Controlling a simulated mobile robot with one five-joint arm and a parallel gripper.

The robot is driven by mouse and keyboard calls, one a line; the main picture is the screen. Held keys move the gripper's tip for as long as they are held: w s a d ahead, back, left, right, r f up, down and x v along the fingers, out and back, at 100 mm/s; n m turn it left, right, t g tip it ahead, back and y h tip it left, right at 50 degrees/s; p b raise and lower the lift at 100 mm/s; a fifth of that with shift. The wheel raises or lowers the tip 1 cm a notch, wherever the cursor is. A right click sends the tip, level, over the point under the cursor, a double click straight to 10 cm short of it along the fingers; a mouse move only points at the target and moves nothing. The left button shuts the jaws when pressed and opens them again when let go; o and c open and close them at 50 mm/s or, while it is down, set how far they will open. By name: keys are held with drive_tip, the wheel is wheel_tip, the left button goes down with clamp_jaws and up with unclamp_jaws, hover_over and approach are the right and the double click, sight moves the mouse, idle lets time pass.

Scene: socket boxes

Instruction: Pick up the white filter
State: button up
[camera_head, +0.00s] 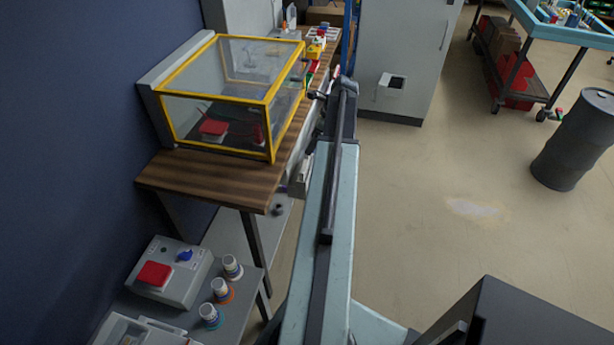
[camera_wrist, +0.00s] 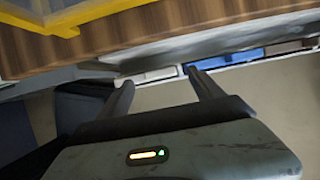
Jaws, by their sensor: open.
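I cannot single out the white filter with certainty in either view. Small pale objects (camera_head: 291,16) stand at the far end of the wooden table (camera_head: 215,178), too small to identify. My gripper shows in the wrist view (camera_wrist: 162,88) with its two fingers spread apart and nothing between them. It is beside and below the table's edge (camera_wrist: 150,35). In the head view my arm reaches forward along the right side of the table, and the fingers are hard to make out at its far end.
A yellow-framed clear case (camera_head: 215,100) stands on the table. A lower grey bench at bottom left holds a box with a red button (camera_head: 155,274) and several white-topped jars (camera_head: 221,290). A grey cabinet (camera_head: 415,45) stands ahead. A dark barrel (camera_head: 577,140) is at right; floor between is clear.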

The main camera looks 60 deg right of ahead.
drive_tip(key=b+x, duration=0.1)
drive_tip(key=x, duration=0.2)
drive_tip(key=shift+s+f+b, duration=0.1)
drive_tip(key=shift+f+b, duration=0.1)
drive_tip(key=shift+b, duration=0.2)
drive_tip(key=shift+r, duration=0.2)
drive_tip(key=c, duration=1.4)
drive_tip(key=shift+o, duration=0.2)
drive_tip(key=shift+p, duration=0.3)
wheel_tip(320, 180, up, 18)
drive_tip(key=p, duration=1.8)
